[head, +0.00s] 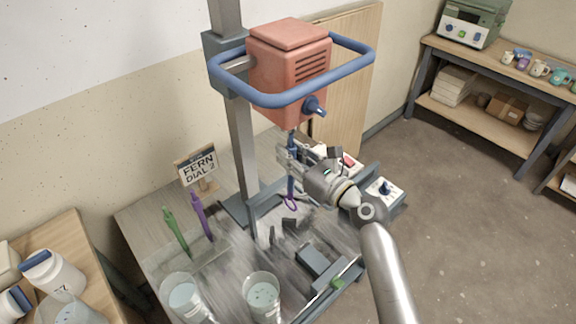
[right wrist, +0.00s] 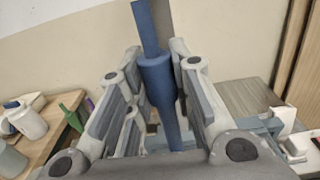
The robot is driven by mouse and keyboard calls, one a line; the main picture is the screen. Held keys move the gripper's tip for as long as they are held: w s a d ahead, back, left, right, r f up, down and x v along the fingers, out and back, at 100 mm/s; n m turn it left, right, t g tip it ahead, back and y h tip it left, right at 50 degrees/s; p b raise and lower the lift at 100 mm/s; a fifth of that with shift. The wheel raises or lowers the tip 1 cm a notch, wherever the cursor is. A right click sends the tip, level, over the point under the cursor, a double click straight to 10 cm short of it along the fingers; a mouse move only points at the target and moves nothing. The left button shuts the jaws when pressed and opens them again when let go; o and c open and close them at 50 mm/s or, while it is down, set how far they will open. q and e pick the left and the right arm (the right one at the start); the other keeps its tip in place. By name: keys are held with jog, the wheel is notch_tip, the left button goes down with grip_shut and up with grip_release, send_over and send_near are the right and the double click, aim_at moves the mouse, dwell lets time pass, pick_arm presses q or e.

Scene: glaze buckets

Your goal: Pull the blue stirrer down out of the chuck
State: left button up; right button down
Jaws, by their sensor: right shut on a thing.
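The blue stirrer (head: 291,186) hangs upright below the red mixer head (head: 288,75). A purple loop (head: 291,204) shows at its lower end. My right gripper (head: 286,158) is shut on the stirrer's upper part. In the right wrist view the blue shaft with its thicker collar (right wrist: 160,80) stands between the two fingers. The chuck under the mixer head is small and partly hidden, so I cannot tell how far the stirrer sits in it. My left gripper is not in view.
A blue guard ring (head: 285,99) surrounds the mixer head on a grey column (head: 240,150). Two buckets (head: 262,292) (head: 183,297) stand at the table's front. Green (head: 175,232) and purple (head: 202,216) stirrers stand at left by a sign (head: 199,166). A control box (head: 384,190) is at right.

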jog(key=shift+p+v, duration=0.65)
jog(key=shift+v, duration=1.7)
jog(key=v, duration=0.5)
jog(key=shift+s+d+r+p, duration=0.15)
jog(key=shift+p, duration=0.25)
